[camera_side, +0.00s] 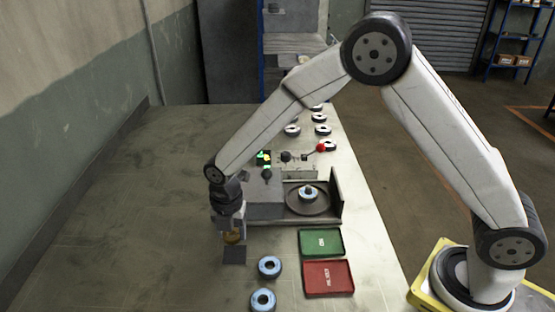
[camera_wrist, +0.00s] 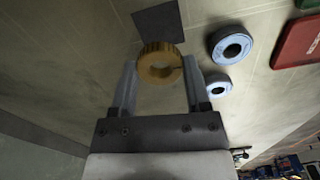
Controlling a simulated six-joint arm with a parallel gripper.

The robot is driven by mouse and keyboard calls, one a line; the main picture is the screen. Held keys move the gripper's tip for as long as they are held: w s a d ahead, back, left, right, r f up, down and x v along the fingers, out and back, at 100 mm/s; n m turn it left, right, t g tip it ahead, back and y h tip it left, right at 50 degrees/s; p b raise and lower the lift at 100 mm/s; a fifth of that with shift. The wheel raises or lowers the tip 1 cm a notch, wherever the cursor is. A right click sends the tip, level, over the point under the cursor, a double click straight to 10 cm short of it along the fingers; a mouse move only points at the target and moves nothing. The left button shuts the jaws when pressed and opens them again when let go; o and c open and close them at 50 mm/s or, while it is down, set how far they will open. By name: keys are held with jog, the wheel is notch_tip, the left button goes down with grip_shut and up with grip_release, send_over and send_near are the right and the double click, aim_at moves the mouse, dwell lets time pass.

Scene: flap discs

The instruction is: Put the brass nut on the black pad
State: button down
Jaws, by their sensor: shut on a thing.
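The brass nut (camera_wrist: 160,64) is a gold ring with a knurled rim, held between the two fingers of my gripper (camera_wrist: 160,80) in the wrist view. In the side view the nut (camera_side: 232,238) shows at the lower end of my gripper (camera_side: 231,232). The black pad (camera_side: 234,255) is a small dark square on the table just below the nut in the side view. In the wrist view the pad (camera_wrist: 158,20) lies beyond the nut, which overlaps its near edge. The nut appears a little above the pad; the exact gap is hard to tell.
Two blue-rimmed flap discs (camera_side: 269,267) (camera_side: 263,300) lie right of the pad. Beyond them are a red tray (camera_side: 328,279) and a green tray (camera_side: 321,243). A fixture with a round plate (camera_side: 308,201) stands behind. The table (camera_side: 110,220) left of the pad is clear.

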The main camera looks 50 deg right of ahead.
aim_at(234, 254)
jog(key=shift+f, duration=0.1)
jog(key=shift+f, duration=2.2)
jog(key=shift+f, duration=0.65)
grip_release()
jog(key=shift+r, duration=3.5)
